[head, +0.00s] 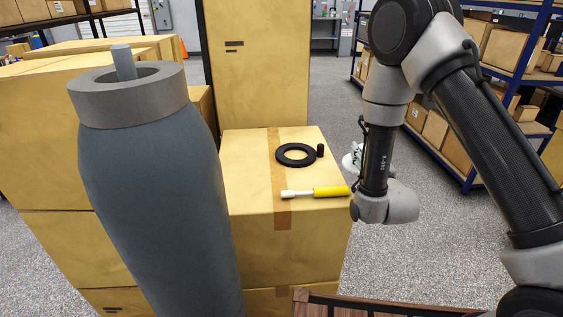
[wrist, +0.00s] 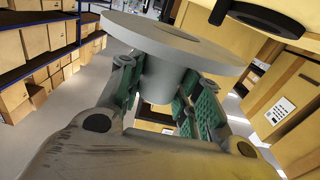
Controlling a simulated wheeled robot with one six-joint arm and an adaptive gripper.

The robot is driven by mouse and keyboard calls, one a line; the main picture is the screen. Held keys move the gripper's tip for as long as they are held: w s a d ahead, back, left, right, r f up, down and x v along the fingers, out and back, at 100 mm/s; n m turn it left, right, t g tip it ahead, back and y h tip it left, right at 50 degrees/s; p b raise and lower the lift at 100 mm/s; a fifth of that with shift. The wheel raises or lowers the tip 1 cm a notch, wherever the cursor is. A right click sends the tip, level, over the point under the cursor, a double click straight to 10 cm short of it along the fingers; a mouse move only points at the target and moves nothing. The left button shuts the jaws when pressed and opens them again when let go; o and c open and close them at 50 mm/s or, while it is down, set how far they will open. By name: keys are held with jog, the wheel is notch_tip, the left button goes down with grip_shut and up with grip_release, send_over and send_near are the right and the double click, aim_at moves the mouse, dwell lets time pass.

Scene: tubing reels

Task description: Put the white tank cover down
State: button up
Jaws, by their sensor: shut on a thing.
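The white tank cover (wrist: 185,45) is a pale wide disc with a narrower round stub. In the wrist view, my gripper (wrist: 165,82) is shut on the stub between its green-padded fingers, with the disc beyond the fingertips. In the head view, my gripper (head: 353,160) is at the right side of a cardboard box stack (head: 240,195), largely hidden by my arm. Only a small pale part of the cover shows there. The cover appears held in the air, apart from the box top.
On the box top lie a black ring (head: 295,155), a small black cylinder (head: 320,150) and a yellow-handled tool (head: 330,192). A large dark grey rounded body (head: 155,200) with a grey collar blocks the left. Shelves with boxes (head: 450,120) stand right. Floor lies between.

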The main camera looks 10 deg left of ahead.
jog(key=s+a+r+n+g+y, duration=0.15)
jog(key=s+a, duration=0.25)
jog(key=a, duration=0.7)
jog(key=s+a+r+n+g+y, duration=0.1)
jog(key=s+a+r+n+y, duration=0.2)
jog(key=a, duration=0.8)
jog(key=s+a+r+n+g+y, duration=0.1)
jog(key=s+a+y, duration=0.3)
jog(key=a, duration=0.6)
jog(key=shift+g+h, duration=0.25)
jog(key=shift+h, duration=0.2)
jog(key=shift+s+a+f, duration=0.25)
jog(key=shift+s+f, duration=0.05)
jog(key=shift+f, duration=1.35)
jog(key=shift+s+a+f, duration=0.3)
jog(key=shift+s+f, duration=0.05)
jog(key=shift+f, duration=1.25)
jog(key=shift+s+a+f, duration=0.25)
jog(key=shift+s+f, duration=0.05)
jog(key=shift+f, duration=1.35)
jog(key=shift+f, duration=0.6)
jog(key=o, duration=1)
jog(key=shift+o, duration=0.2)
jog(key=shift+r, duration=0.15)
